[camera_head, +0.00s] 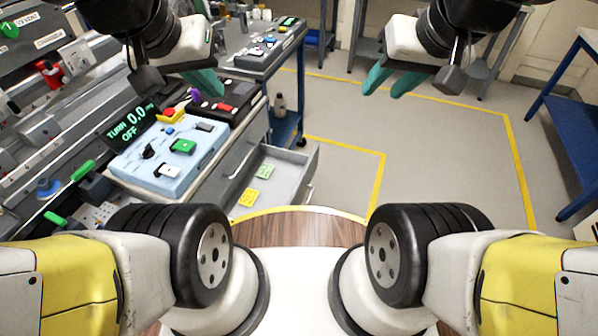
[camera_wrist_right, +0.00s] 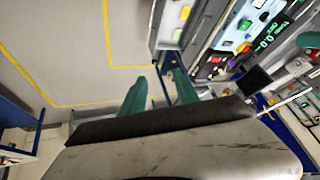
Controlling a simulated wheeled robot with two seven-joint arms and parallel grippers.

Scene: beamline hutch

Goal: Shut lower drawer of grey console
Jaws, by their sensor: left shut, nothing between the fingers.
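The grey console (camera_head: 222,160) stands at the left with a light-blue control panel on top. Its lower drawer (camera_head: 297,176) is pulled out to the right, with a handle on its front and a green and a yellow note inside. My left gripper (camera_head: 208,84) has teal fingers that are shut and empty; in the picture it appears above and behind the panel, apart from the drawer. My right gripper (camera_head: 391,84) is open and empty over the floor, to the right of the drawer. Its two spread fingers also show in the right wrist view (camera_wrist_right: 158,88).
A blue trolley (camera_head: 287,118) with a device on top stands behind the console. A blue table (camera_head: 568,110) is at the far right. A round wooden top (camera_head: 300,228) lies in front of me. The floor right of the drawer is clear, with yellow lines.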

